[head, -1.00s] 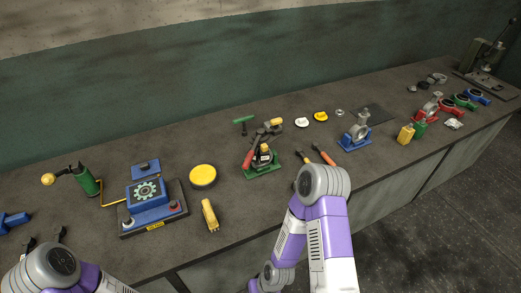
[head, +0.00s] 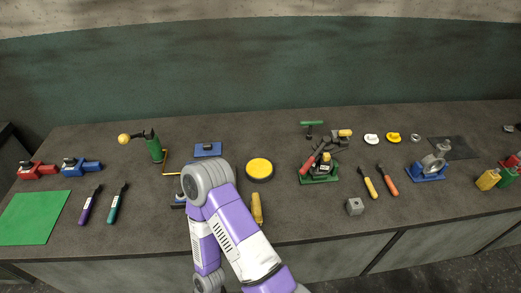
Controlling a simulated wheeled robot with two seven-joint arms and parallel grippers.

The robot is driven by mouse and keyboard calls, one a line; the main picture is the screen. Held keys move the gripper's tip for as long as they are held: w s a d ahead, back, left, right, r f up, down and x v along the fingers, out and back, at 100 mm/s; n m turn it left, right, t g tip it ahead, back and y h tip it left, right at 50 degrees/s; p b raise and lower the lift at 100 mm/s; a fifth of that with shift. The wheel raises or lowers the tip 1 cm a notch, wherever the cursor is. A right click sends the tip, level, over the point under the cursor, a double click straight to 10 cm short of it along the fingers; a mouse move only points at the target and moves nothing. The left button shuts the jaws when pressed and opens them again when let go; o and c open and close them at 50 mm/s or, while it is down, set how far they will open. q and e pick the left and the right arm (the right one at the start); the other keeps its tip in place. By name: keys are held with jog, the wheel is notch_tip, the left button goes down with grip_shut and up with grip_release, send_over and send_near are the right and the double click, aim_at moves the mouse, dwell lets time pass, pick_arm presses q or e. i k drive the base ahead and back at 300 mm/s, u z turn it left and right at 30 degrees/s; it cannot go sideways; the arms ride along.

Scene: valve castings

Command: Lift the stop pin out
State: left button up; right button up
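I cannot make out the stop pin. The blue fixture with the gear emblem is mostly hidden behind my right arm; a corner (head: 178,197) shows at the arm's left edge. A blue block (head: 208,149) stands just behind it, and a yellow bent rod (head: 166,168) is at its left. My arm, which I take for the right one, rises from the bottom edge and its folded joint covers the fixture. Its gripper is below the picture or hidden. My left arm and gripper are not in view.
Left of the fixture are a green hand tool (head: 154,148) with a yellow ball, two screwdriver-like tools and a green mat (head: 35,217). Right are a yellow round lid (head: 260,169), a yellow tool (head: 257,208), a green-based clamp (head: 320,178) and a grey block (head: 355,206).

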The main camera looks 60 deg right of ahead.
aim_at(327, 157)
jog(key=u, duration=1.3)
jog(key=k, duration=1.3)
jog(key=z, duration=1.8)
